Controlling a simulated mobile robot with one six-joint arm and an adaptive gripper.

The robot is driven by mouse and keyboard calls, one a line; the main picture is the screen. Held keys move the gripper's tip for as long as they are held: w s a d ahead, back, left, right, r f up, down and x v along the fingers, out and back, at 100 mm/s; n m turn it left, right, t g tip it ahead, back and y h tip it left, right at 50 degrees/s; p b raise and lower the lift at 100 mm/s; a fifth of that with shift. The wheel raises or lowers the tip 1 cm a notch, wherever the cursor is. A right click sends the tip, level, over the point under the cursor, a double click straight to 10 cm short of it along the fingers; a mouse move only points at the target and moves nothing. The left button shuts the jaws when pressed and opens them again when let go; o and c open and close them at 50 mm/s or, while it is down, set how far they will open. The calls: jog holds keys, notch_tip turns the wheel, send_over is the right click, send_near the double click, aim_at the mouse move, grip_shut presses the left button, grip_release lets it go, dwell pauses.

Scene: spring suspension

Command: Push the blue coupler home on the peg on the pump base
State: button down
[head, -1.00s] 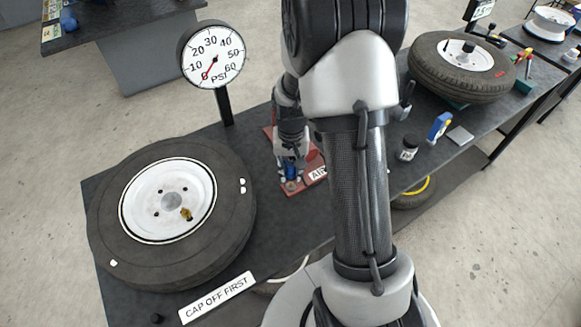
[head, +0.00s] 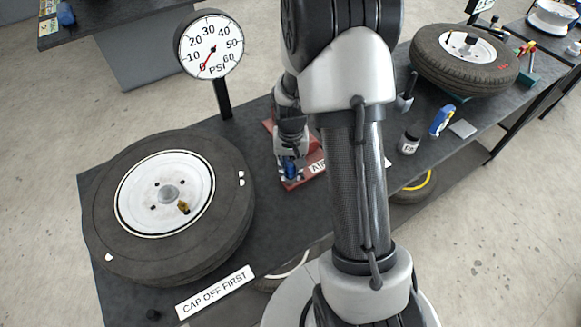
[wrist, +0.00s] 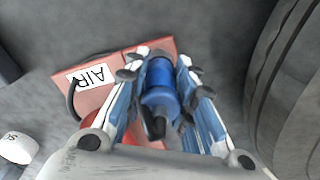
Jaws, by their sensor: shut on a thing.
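The blue coupler (wrist: 160,88) stands between my gripper's fingers in the wrist view, with a dark fitting at its near side. My gripper (wrist: 163,68) is shut on it, one finger on each side. In the head view my gripper (head: 291,153) points down over the red pump base (head: 301,183), with the blue coupler (head: 291,170) at its tips. The pump base (wrist: 92,98) carries a white AIR label in the wrist view. The peg is hidden under the coupler and fingers, so I cannot tell how far down the coupler sits.
A wheel (head: 167,255) lies left of the base, close by, and its tyre (wrist: 290,85) fills the wrist view's right side. A gauge (head: 209,45) stands behind on a post.

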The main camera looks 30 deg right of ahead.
aim_at(290, 158)
jog(key=shift+f+b, duration=0.8)
jog(key=shift+f, duration=0.35)
jog(key=c, duration=1.3)
grip_release()
jog(key=shift+r, duration=0.1)
jog(key=shift+r+p, duration=2.75)
jog(key=shift+r, duration=0.75)
